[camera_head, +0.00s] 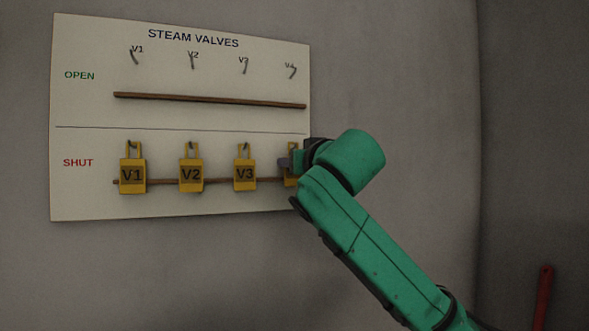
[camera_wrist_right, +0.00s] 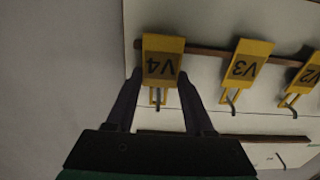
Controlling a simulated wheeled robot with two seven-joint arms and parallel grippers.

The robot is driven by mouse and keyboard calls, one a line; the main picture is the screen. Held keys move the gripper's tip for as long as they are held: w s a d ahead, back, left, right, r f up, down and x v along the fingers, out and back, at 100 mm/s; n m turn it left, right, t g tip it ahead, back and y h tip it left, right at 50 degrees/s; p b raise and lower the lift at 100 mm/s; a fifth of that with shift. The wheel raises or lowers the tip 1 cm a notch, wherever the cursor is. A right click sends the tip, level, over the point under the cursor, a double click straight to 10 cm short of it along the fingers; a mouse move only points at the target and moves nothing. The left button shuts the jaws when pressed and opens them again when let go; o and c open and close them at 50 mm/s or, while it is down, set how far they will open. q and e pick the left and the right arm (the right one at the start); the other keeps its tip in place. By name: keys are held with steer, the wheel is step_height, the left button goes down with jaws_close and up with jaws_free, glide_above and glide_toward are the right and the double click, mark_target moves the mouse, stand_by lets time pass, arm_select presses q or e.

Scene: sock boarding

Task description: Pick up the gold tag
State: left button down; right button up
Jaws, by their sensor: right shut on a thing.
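Several gold tags hang on the SHUT row of the board: V1 (camera_head: 132,176), V2 (camera_head: 191,174), V3 (camera_head: 244,175) and V4 (camera_head: 290,180). V4 is mostly hidden by my right gripper (camera_head: 287,163) in the head view. In the right wrist view, V4 (camera_wrist_right: 163,64) appears upside down, with my right gripper's fingers (camera_wrist_right: 159,77) on its two sides, shut on it. A hook still shows at V4's loop. V3 (camera_wrist_right: 246,66) and part of V2 (camera_wrist_right: 311,74) hang beside it, apart from the fingers. My left gripper is not in view.
The white STEAM VALVES board (camera_head: 85,140) is on a grey wall. Its OPEN row has bare hooks above a brown rail (camera_head: 210,100); a second rail runs behind the tags. A red handle-like object (camera_head: 542,298) stands at the lower right.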

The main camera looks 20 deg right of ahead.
steer(key=s+r+b, duration=0.4)
steer(key=s+r, duration=0.3)
steer(key=s, duration=0.6)
steer(key=shift+s+d+r, duration=0.2)
steer(key=shift+s+d, duration=0.05)
steer(key=shift+d, duration=0.15)
